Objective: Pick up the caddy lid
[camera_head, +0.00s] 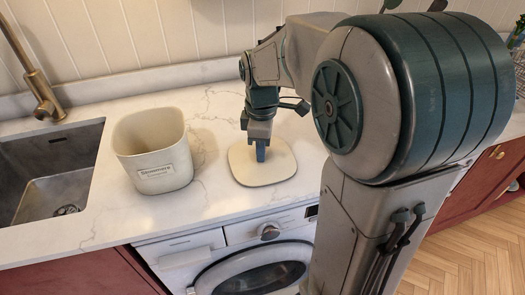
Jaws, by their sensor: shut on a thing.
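The caddy lid (275,170) is a flat, cream, rounded-square piece at the counter's front, right of the caddy. My gripper (261,157) points down onto the middle of the lid and is shut on it. The part of the lid between the fingertips is hidden. I cannot tell whether the lid rests on the counter or is slightly raised.
A grey sink (60,155) with a brass tap (45,95) is at the left. A white washing machine (255,262) sits under the counter (205,108). The counter is clear behind the caddy. My arm hides much of the right side.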

